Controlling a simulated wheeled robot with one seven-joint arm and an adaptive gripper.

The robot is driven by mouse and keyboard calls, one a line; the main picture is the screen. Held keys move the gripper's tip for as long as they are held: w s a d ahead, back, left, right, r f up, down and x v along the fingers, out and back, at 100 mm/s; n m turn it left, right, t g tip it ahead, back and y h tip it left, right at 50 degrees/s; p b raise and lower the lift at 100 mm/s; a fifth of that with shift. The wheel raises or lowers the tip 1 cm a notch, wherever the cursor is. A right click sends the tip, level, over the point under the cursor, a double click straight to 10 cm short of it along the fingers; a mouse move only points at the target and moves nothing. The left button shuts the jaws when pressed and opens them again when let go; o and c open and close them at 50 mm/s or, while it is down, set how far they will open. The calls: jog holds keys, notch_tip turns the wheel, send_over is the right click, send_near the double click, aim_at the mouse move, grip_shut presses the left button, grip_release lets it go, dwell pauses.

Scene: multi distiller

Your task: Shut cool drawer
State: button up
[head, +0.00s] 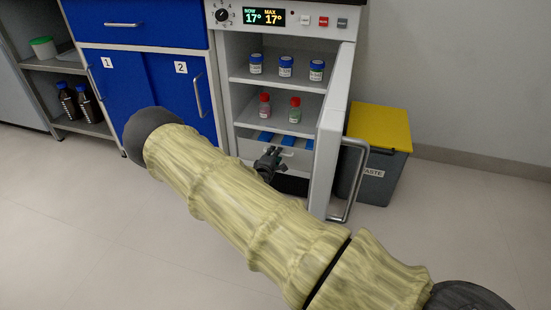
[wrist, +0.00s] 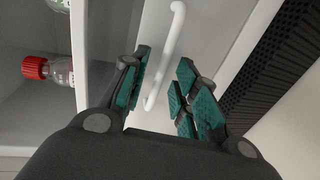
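The cool drawer (head: 300,157) is the lowest compartment of the white cooling cabinet. Blue items (head: 265,138) show above its pale front, so it seems at least partly pulled out; how far is hard to tell. My gripper (head: 270,160) is in front of it and hides part of the front. In the wrist view the drawer's white bar handle (wrist: 167,50) runs between the two teal-padded fingers of my gripper (wrist: 166,75). The fingers are open, with gaps to the handle on both sides. I cannot tell whether anything touches.
The cabinet door (head: 330,140) stands open on the right, its metal handle (head: 352,185) sticking out. Blue-capped jars (head: 286,67) and red-capped bottles (head: 295,110) stand on the shelves above. A yellow-lidded waste bin (head: 380,127) is behind the door. Blue cupboards (head: 160,85) are left. Floor in front is clear.

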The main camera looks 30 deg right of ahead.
jog(key=shift+w+d, duration=0.15)
grip_shut()
jog(key=shift+d, duration=0.1)
